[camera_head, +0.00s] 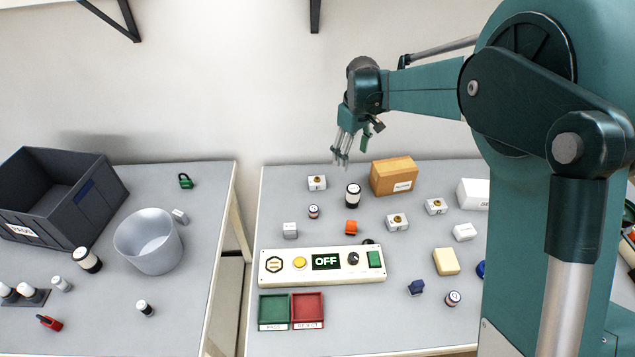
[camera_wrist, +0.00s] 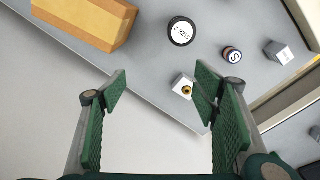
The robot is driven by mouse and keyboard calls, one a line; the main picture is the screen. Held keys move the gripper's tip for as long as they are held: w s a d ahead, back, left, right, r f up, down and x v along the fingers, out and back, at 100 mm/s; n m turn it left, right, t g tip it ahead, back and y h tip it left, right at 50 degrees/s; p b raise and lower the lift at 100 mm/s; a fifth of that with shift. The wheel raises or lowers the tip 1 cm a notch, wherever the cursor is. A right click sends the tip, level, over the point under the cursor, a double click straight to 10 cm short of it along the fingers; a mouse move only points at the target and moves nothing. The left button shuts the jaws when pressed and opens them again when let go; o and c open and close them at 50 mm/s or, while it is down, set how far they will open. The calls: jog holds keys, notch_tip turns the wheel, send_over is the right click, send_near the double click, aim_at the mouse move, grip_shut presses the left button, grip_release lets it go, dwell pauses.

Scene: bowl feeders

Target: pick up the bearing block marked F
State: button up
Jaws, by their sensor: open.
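Three white bearing blocks with brass-coloured bearings stand on the right table in the head view: one near the back edge (camera_head: 317,183), one in the middle (camera_head: 397,222) and one right of it (camera_head: 436,206). Their letters are too small to read, so I cannot tell which is F. My gripper (camera_head: 341,160) is open and empty, above the back edge of the table, up and right of the back block. In the wrist view the back block (camera_wrist: 182,86) shows between the open fingers (camera_wrist: 160,88), closer to the right finger and beyond the tips.
A tan box (camera_head: 394,177) stands right of the back block. A black-and-white cylinder (camera_head: 353,195) and a small marked cylinder (camera_head: 313,212) stand in front of it. A control panel (camera_head: 322,265) reading OFF and green and red trays (camera_head: 307,309) lie nearer the front.

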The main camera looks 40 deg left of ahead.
jog(key=n, duration=0.2)
send_over(317, 179)
jog(key=shift+g+h, duration=0.3)
notch_tip(317, 179, down, 8)
jog(key=shift+w+a+p, duration=0.1)
jog(key=shift+w+p, duration=0.05)
jog(key=shift+p, duration=0.3)
jog(key=shift+f, duration=0.15)
jog(key=shift+f, duration=1.15)
jog(key=shift+f, duration=0.15)
jog(key=shift+f+b, duration=0.55)
jog(key=shift+f, duration=1.9)
jog(key=c, duration=0.9)
